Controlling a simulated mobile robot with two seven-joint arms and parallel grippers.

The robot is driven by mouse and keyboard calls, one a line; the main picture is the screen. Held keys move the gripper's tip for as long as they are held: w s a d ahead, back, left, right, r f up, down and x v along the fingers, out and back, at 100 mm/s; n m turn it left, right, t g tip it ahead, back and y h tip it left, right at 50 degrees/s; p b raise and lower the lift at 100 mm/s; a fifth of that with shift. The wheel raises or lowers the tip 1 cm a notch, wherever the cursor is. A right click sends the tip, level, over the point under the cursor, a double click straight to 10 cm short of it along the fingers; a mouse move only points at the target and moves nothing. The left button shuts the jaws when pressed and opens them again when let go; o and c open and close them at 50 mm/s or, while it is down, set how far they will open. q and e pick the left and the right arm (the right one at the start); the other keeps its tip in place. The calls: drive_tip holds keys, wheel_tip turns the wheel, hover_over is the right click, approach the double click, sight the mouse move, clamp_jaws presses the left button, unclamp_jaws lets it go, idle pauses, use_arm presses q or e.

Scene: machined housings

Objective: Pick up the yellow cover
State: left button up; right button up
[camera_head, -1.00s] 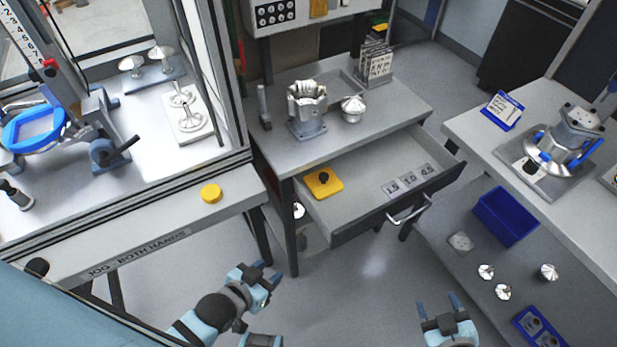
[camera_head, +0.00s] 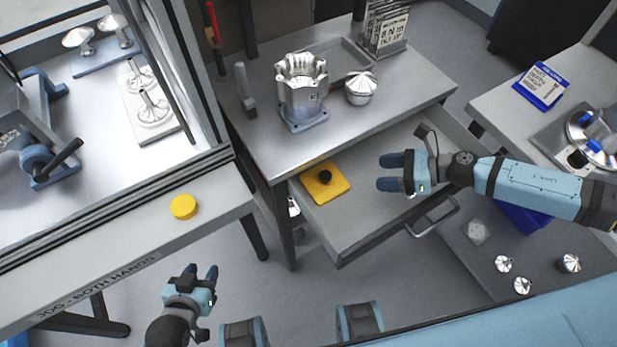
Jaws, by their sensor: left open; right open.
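The yellow cover (camera_head: 336,187), a square plate with a black knob on top, lies in the left part of the open drawer (camera_head: 372,236). My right gripper (camera_head: 382,172) reaches in from the right over the drawer, open and empty, its fingers pointing left toward the cover and a short gap from it. My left gripper (camera_head: 201,272) is open and empty at the lower left, in front of the bench and away from the drawer. My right forearm hides the drawer's right part.
A yellow round button (camera_head: 183,206) sits on the left bench edge. A machined housing (camera_head: 302,90) and a silver domed part (camera_head: 361,87) stand on the table above the drawer. The drawer handle (camera_head: 434,217) sticks out in front.

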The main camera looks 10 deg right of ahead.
drive_tip(key=shift+w+a+f, duration=0.1)
drive_tip(key=shift+a+f, duration=0.05)
drive_tip(key=shift+a, duration=0.05)
drive_tip(key=p, duration=0.2)
hover_over(349, 185)
drive_tip(key=d, duration=0.1)
wheel_tip(349, 185, down, 2)
drive_tip(key=shift+f, duration=0.25)
drive_tip(key=shift+a+f, duration=0.25)
drive_tip(key=shift+a, duration=0.2)
drive_tip(key=x, duration=0.5)
drive_tip(key=shift+a, duration=0.1)
use_arm(q)
drive_tip(key=shift+a+r, duration=0.25)
drive_tip(key=shift+r, duration=0.65)
use_arm(e)
drive_tip(key=shift+c, duration=0.4)
use_arm(q)
drive_tip(key=shift+s+f, duration=0.1)
use_arm(e)
drive_tip(key=c, duration=1)
